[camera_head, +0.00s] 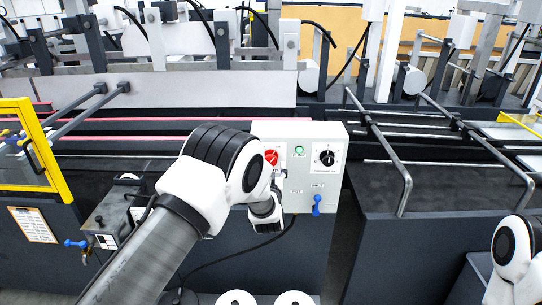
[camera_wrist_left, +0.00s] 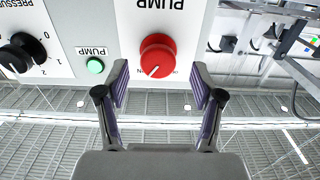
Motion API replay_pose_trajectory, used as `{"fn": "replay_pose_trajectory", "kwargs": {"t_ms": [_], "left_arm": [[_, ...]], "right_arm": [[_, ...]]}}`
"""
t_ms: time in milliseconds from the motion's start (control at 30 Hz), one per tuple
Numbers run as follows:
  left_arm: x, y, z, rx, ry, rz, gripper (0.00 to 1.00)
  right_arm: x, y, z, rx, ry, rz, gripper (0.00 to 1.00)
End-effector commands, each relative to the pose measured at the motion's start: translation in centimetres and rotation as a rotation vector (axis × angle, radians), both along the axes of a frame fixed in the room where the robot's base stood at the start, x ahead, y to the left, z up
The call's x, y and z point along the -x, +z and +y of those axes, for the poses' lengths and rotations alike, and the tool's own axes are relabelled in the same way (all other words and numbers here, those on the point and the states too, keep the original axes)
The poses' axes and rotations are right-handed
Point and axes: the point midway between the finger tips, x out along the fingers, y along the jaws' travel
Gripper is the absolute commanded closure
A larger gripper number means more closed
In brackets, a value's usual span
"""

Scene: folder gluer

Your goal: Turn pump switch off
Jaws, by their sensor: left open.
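The red pump switch (camera_head: 271,157) is a round knob on the left part of a light grey control panel (camera_head: 300,196). In the left wrist view, which is upside down, the red knob (camera_wrist_left: 157,56) sits below the inverted word PUMP, and its short white mark points to the lower left. My left gripper (camera_wrist_left: 159,85) is open, with one finger on each side of the knob's line and the knob just beyond the tips. The fingers appear apart from the knob. In the head view my left arm partly covers the panel's left side. My right gripper is out of view.
A green button (camera_head: 299,150) and a black pressure dial (camera_head: 327,157) are beside the switch. A blue-handled valve (camera_head: 317,205) sticks out below the dial. Metal rails (camera_head: 385,150) stand to the right, and a yellow frame (camera_head: 45,150) is at the left.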

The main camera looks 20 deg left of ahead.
Motion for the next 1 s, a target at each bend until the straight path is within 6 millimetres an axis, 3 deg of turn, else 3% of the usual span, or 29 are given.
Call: {"fn": "replay_pose_trajectory", "kwargs": {"t_ms": [200, 433, 467, 600, 1000], "left_arm": [[-2.5, 0.1, 0.8, -0.001, 0.001, 0.001, 0.33], [-2.7, 0.0, 0.8, -0.001, 0.000, 0.001, 0.33], [-2.7, 0.0, 0.8, -0.001, 0.000, 0.001, 0.40], [-2.7, 0.0, 0.8, -0.001, 0.000, 0.001, 0.89], [-2.7, -0.2, 0.8, 0.028, 0.000, -0.008, 0.92]], "right_arm": [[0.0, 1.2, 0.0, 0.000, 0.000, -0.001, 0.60], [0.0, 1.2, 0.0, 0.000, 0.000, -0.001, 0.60], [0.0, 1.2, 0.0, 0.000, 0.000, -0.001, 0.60], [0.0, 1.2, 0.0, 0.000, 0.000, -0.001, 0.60], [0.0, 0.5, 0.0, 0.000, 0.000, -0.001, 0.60]]}}
